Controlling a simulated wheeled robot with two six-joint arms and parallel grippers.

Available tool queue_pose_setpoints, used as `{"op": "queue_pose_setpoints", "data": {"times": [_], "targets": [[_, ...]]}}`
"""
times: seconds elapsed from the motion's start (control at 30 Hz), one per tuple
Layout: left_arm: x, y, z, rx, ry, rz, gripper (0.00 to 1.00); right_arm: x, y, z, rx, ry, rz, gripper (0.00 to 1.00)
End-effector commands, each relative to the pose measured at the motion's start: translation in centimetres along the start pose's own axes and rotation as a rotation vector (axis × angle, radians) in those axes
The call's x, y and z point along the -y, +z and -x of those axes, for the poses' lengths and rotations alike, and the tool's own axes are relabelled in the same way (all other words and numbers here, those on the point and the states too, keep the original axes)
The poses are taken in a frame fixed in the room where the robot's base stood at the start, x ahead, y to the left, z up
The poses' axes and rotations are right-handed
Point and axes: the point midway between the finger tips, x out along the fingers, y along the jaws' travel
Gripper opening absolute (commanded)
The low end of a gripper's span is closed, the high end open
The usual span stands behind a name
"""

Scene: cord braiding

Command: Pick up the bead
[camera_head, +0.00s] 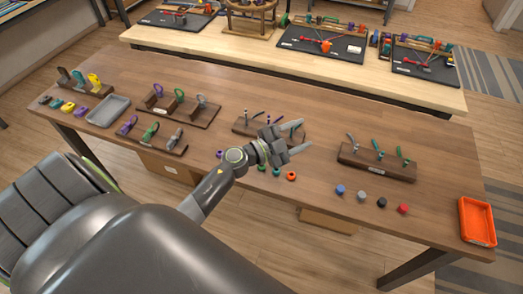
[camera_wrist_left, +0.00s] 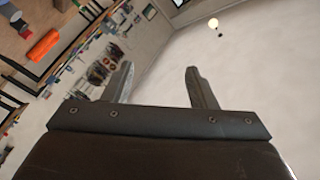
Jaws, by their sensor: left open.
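Several small beads lie on the brown table. A blue bead (camera_head: 340,190), a grey bead (camera_head: 361,196), a black bead (camera_head: 382,202) and a red bead (camera_head: 403,209) form a row at the right. An orange ring-shaped bead (camera_head: 291,176) and a teal bead (camera_head: 276,171) lie just in front of my left gripper (camera_head: 304,134). That gripper is open and empty, held above the middle of the table with its fingers pointing right. In the left wrist view its spread fingers (camera_wrist_left: 161,75) have nothing between them. Which bead is meant cannot be told. My right gripper is not in view.
A wooden stand (camera_head: 376,166) with upright tools stands right of my gripper; another stand (camera_head: 250,128) is partly behind it. An orange tray (camera_head: 464,222) sits at the right end, a grey tray (camera_head: 91,120) at the left. The table's back right is clear.

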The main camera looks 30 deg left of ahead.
Motion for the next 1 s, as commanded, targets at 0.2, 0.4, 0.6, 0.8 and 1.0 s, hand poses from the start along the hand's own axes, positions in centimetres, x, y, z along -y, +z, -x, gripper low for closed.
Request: {"op": "queue_pose_setpoints", "data": {"times": [0.2, 0.4, 0.6, 0.8, 1.0], "targets": [[-3.2, -2.1, -2.4, -0.083, 0.424, -0.158, 0.52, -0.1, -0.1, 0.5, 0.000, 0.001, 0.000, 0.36], [-4.6, 0.4, -1.4, 0.074, 0.821, -0.250, 0.52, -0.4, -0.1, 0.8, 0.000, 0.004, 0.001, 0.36], [-2.0, 4.2, 1.7, 0.435, 1.130, -0.277, 0.52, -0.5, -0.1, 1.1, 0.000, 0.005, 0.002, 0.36], [2.2, 6.0, 5.1, 0.812, 1.262, -0.234, 0.52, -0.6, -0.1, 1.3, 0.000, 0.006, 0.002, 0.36], [4.0, 6.3, 6.7, 0.979, 1.286, -0.200, 0.52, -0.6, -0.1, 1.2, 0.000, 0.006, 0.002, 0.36]]}}
